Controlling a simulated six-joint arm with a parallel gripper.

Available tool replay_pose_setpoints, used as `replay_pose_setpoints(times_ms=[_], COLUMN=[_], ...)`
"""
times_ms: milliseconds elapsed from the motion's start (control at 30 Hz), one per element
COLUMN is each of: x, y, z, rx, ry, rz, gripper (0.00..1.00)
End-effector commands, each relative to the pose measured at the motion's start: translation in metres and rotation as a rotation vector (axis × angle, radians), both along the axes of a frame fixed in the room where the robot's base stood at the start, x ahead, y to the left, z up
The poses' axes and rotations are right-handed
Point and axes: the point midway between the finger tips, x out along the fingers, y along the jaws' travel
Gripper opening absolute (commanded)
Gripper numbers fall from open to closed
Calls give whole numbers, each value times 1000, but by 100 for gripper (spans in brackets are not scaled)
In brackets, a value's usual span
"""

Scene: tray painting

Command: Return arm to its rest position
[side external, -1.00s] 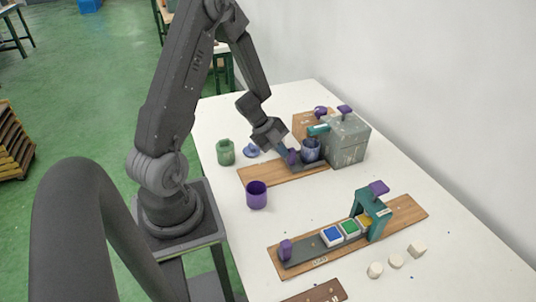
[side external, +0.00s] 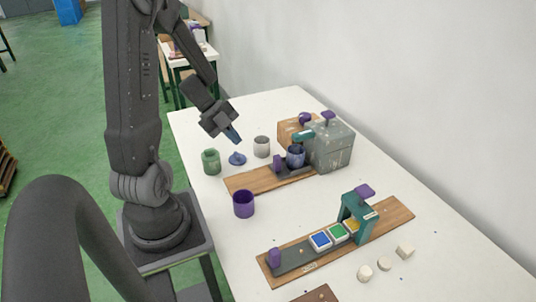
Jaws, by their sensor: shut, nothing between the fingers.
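My gripper (side external: 233,135) hangs in the air at the end of my raised arm, above the far left part of the white table. It is shut with nothing visible in it, and its tip points down and to the right. It is apart from the objects below. A blue cup (side external: 295,157) stands by the grey box (side external: 333,146) on the far wooden board (side external: 245,183). A blue lid-like piece (side external: 237,159), a green cup (side external: 211,161) and a pale grey cup (side external: 262,146) stand on the table near the gripper.
A purple cup (side external: 243,204) stands between the two boards. The near board (side external: 383,227) bears a teal arch (side external: 357,219) and small trays of blue, green and yellow. Several white blocks (side external: 383,264) lie in front. A wall bounds the table's right side.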

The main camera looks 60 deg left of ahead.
Motion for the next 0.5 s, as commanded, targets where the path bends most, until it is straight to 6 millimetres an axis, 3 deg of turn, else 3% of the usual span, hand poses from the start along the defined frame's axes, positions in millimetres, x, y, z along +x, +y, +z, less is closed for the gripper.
replay_pose_setpoints(times_ms=[133, 233, 400, 500], x=[15, 42, 88, 98], y=[-1, -4, -15, -27], z=[8, 27, 81, 112], rx=[40, 113, 221, 231], ry=[-44, -134, -323, -396], rz=[44, 148, 448, 639], gripper=[0, 0, 0, 0])
